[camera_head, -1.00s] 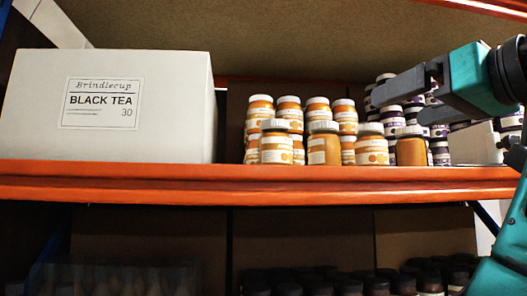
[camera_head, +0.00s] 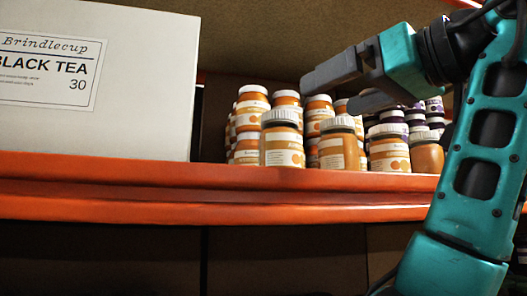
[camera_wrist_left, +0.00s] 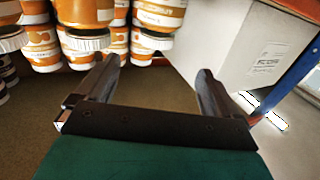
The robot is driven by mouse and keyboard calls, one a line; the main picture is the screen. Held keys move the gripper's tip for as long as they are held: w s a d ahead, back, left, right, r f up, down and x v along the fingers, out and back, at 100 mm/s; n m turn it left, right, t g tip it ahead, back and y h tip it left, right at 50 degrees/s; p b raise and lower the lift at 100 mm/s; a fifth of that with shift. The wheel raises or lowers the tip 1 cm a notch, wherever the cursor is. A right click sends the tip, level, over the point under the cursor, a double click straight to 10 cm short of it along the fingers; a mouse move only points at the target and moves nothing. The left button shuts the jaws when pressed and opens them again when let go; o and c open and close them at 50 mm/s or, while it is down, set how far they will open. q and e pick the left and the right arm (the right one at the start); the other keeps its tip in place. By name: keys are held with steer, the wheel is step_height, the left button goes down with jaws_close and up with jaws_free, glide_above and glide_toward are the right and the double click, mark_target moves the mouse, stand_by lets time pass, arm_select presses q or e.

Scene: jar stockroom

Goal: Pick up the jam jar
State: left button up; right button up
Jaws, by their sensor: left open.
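Orange jars with white lids and pale labels stand grouped on the orange-edged shelf (camera_head: 300,180). The front ones include a left jar (camera_head: 282,147), a middle jar (camera_head: 340,150) and a right jar (camera_head: 388,152). I cannot tell which one is meant by the jam jar. My left gripper (camera_head: 328,95) is open and empty, above and in front of the jars, and its arm hides part of the right side. In the left wrist view the jars look upside down; one (camera_wrist_left: 157,17) is beyond the open fingers (camera_wrist_left: 160,68). My right gripper is out of view.
A large white Black Tea box (camera_head: 90,120) stands left of the jars and also shows in the left wrist view (camera_wrist_left: 240,40). Dark purple jars (camera_head: 432,110) stand at the back right. A narrow gap separates box and jars. Another shelf board is overhead.

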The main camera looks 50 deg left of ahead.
mark_target(292, 112)
arm_select(q)
steer(key=a, duration=0.8)
steer(key=shift+w+r, duration=0.1)
steer(key=shift+w, duration=0.15)
steer(key=shift+w+a+r+p, duration=0.1)
steer(key=shift+w+a+p, duration=0.1)
steer(key=shift+a, duration=0.7)
steer(key=shift+w+a+r+p, duration=0.1)
steer(key=shift+w+a+p, duration=0.05)
steer(key=shift+a, duration=0.7)
steer(key=shift+w+a+p, duration=0.15)
steer(key=shift+w+a, duration=0.05)
steer(key=shift+a, duration=0.7)
steer(key=shift+c, duration=0.2)
steer(key=c, duration=1.5)
steer(key=shift+c, duration=0.3)
steer(key=shift+r, duration=0.25)
